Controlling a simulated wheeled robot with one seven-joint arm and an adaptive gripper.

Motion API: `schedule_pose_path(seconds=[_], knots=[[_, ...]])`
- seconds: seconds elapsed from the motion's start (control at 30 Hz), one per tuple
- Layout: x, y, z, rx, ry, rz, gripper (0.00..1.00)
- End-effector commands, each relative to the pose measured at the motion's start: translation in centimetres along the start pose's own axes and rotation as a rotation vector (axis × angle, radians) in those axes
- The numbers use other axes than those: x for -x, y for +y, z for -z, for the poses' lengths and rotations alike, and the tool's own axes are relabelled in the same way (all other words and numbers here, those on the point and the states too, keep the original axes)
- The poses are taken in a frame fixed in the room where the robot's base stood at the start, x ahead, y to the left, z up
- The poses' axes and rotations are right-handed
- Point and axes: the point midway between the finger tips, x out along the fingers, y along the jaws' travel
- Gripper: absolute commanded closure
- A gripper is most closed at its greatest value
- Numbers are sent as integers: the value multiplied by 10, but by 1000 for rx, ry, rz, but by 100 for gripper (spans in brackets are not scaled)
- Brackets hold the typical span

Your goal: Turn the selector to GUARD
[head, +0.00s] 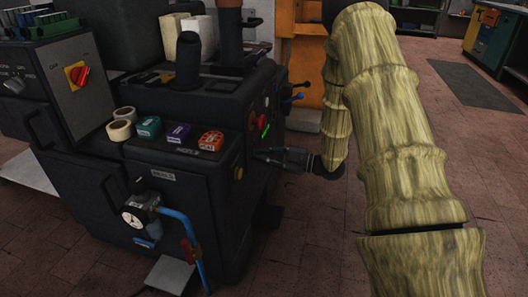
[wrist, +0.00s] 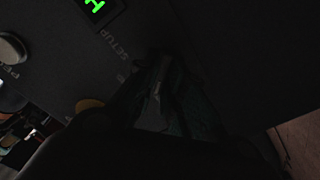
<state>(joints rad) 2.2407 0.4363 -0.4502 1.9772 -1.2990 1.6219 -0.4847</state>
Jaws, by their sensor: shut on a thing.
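My gripper (head: 262,154) reaches from the right to the side face of the dark press (head: 185,185). In the wrist view my gripper (wrist: 160,88) is shut at that panel, beside a printed SETUP label (wrist: 113,43). It is shut on the selector, which the fingers and deep shadow hide almost fully. I cannot tell which way the selector points. No GUARD marking is readable. A green lit display (wrist: 94,4) is at the top of the wrist view; it also shows in the head view (head: 265,132).
A red button (head: 262,115) and a brass round part (head: 239,173) sit on the press near my gripper. Tape rolls (head: 121,124) and several coloured blocks lie on its ledge. Open floor lies to the right.

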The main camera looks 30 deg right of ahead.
Motion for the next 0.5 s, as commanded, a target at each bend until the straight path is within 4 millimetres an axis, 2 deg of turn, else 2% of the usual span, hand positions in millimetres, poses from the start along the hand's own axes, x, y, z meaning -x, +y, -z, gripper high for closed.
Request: schedule_pose_path(seconds=[0.03,0.5], knots=[[1,4,4,-24,-1,-1,100],[2,7,4,-331,-3,-2,100]])
